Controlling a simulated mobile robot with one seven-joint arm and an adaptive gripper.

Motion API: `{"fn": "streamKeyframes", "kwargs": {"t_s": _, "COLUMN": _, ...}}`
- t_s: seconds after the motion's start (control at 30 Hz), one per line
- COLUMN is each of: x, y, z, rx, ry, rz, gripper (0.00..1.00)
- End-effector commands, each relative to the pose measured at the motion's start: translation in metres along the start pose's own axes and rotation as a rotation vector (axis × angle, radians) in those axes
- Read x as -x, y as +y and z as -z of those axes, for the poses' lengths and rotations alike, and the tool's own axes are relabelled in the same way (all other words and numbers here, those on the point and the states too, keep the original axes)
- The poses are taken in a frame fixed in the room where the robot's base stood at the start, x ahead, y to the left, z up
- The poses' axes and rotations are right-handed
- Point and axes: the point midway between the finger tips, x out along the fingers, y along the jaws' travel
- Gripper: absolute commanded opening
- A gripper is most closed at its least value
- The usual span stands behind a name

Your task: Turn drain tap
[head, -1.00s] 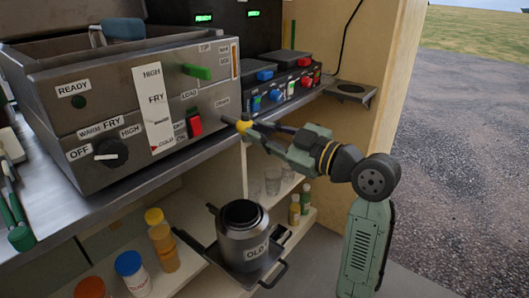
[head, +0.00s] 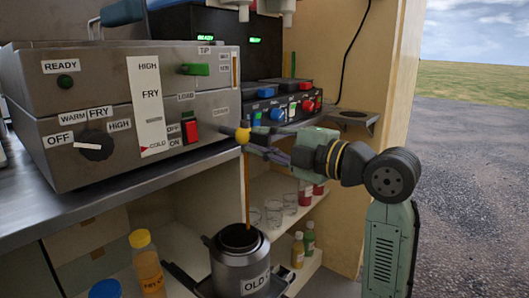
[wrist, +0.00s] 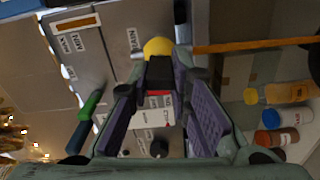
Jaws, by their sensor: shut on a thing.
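The drain tap (head: 242,135) is a yellow knob low on the right of the steel fryer's front (head: 62,112), beside the drain label. My gripper (head: 256,142) is shut on it from the right. In the wrist view the tap's yellow knob (wrist: 157,47) shows at the tips of my gripper (wrist: 160,66), and the fingers hide part of the tap. A thin brown-orange stream of oil (head: 247,190) falls from the tap into the open steel pot (head: 229,268) labelled for old oil. The stream also crosses the wrist view (wrist: 245,46).
The pot stands on a dark tray below the counter edge. A bottle with a yellow cap (head: 148,266) stands left of it. Glasses (head: 273,212) and small bottles (head: 304,243) are on shelves behind. A wooden side panel (head: 392,90) rises at the right, behind my arm.

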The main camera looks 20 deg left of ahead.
Motion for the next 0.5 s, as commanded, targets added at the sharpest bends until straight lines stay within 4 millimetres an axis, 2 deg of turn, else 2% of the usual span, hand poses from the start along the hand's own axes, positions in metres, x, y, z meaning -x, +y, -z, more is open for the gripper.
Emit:
{"fn": "streamKeyframes", "kwargs": {"t_s": 0.2, "x": 0.0, "y": -0.0022, "z": 0.0001, "rx": 0.101, "ry": 0.001, "rz": 0.001, "gripper": 0.0}}
{"fn": "streamKeyframes", "kwargs": {"t_s": 0.5, "x": 0.0, "y": -0.0013, "z": 0.0002, "rx": 0.156, "ry": 0.001, "rz": 0.002, "gripper": 0.0}}
